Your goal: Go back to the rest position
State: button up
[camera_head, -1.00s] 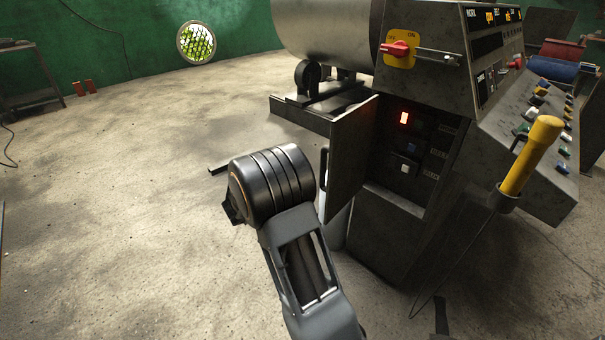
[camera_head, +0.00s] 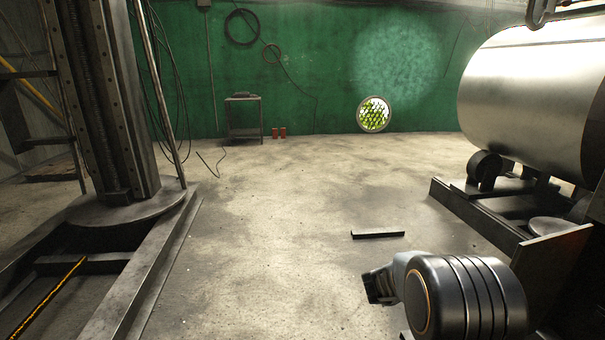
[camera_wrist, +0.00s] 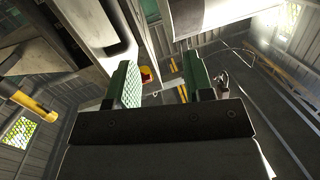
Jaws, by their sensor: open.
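My gripper (camera_wrist: 162,82) shows in the wrist view with its two green-padded fingers wide apart and nothing between them. In the head view my arm, with its black ribbed joint, is at the lower right, beside the dish machine's grey side panel (camera_head: 552,262). The fingers cannot be made out there. In the wrist view the red and yellow switch (camera_wrist: 147,74) appears beyond the gap between the fingers. The yellow handle (camera_wrist: 28,104) is at the left edge. I cannot tell the distances to them.
A large metal drum (camera_head: 535,95) on a dark base (camera_head: 455,200) stands at the right. A dark column (camera_head: 105,110) on a framed base stands at the left. A dark bar (camera_head: 378,234) lies on the floor. A small table (camera_head: 243,102) is by the green wall.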

jog(key=w+a+r+n+t+y+p, duration=0.4)
jog(key=a+r+t+y+p, duration=0.15)
jog(key=r, duration=0.45)
jog(key=s+a+r+n+t+y+p, duration=0.25)
jog(key=a+r+n+y+p, duration=0.55)
jog(key=a, duration=0.4)
jog(key=s+a+r+n+g+y+p, duration=0.1)
jog(key=s+a+r+n+g+p, duration=0.1)
jog(key=s, duration=0.8)
jog(key=s+a+r+n+g+y+p, duration=0.1)
jog(key=s+r+g+p, duration=0.3)
jog(key=s, duration=0.7)
jog(key=n+g+y+p, duration=0.1)
jog(key=g+p, duration=0.1)
jog(key=g, duration=0.1)
jog(key=shift+a+r+p, duration=0.25)
jog(key=shift+a+p, duration=0.1)
jog(key=shift+p, duration=0.05)
jog(key=shift+s+a, duration=0.1)
jog(key=shift+c, duration=0.4)
